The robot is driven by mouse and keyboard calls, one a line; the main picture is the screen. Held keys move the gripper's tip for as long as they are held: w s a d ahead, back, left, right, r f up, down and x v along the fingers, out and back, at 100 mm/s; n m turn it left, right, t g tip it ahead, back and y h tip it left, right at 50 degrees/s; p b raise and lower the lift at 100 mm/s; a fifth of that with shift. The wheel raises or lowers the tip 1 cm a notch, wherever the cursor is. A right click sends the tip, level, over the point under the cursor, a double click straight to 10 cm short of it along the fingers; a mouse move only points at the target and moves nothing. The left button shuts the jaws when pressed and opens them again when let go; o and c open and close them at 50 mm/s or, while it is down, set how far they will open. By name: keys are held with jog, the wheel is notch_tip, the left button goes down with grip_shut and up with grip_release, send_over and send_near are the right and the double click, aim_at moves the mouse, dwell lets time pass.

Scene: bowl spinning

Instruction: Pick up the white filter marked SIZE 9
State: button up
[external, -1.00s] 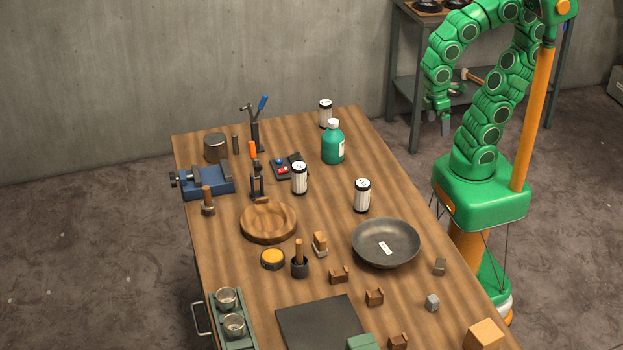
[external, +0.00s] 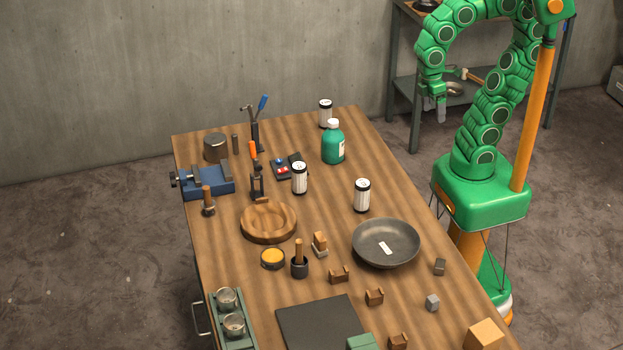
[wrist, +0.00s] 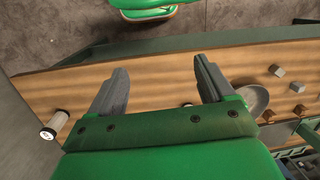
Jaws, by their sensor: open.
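Three white filters with dark ends stand on the table: one at the back (external: 325,115), one in the middle (external: 299,180), and one nearer the right edge (external: 362,197). Their markings are too small to read, so I cannot tell which is SIZE 9. My gripper (external: 441,110) hangs beyond the table's right edge, apart from all three. In the wrist view my gripper (wrist: 160,80) is open with nothing between its fingers. One white filter (wrist: 55,125) shows at the left there.
A green bottle (external: 333,145) stands between the back and middle filters. A grey bowl (external: 386,257) with a small white label is in front of the right filter. A wooden bowl (external: 268,236), a blue vise (external: 208,184) and several small blocks share the table.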

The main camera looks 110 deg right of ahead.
jog(key=w+d+r+n+t+y, duration=0.1)
jog(key=w+d+n+t+y, duration=0.2)
jog(key=w, duration=0.5)
jog(key=w+d+r+n+t+y, duration=0.1)
jog(key=w+d+y, duration=0.3)
jog(key=w, duration=0.5)
jog(key=w+d+t, duration=0.3)
jog(key=d, duration=0.7)
jog(key=s+d+f+t+h, duration=0.1)
jog(key=d+t, duration=0.2)
jog(key=d, duration=0.9)
jog(key=s+d+f+t+h, duration=0.15)
jog(key=d+t, duration=0.25)
jog(key=d, duration=0.8)
send_near(321, 111)
jog(key=shift+w+a+r, duration=0.2)
jog(key=shift+w+r, duration=0.15)
jog(key=shift+w, duration=0.15)
jog(key=shift+w+f+y, duration=0.1)
jog(key=shift+f+y, duration=0.25)
jog(key=shift+f, duration=0.2)
jog(key=shift+x, duration=1.05)
jog(key=shift+d+f+x, duration=0.1)
jog(key=shift+x, duration=1.25)
jog(key=shift+d+f+x, duration=0.1)
jog(key=shift+x, duration=1.3)
jog(key=shift+c, duration=0.2)
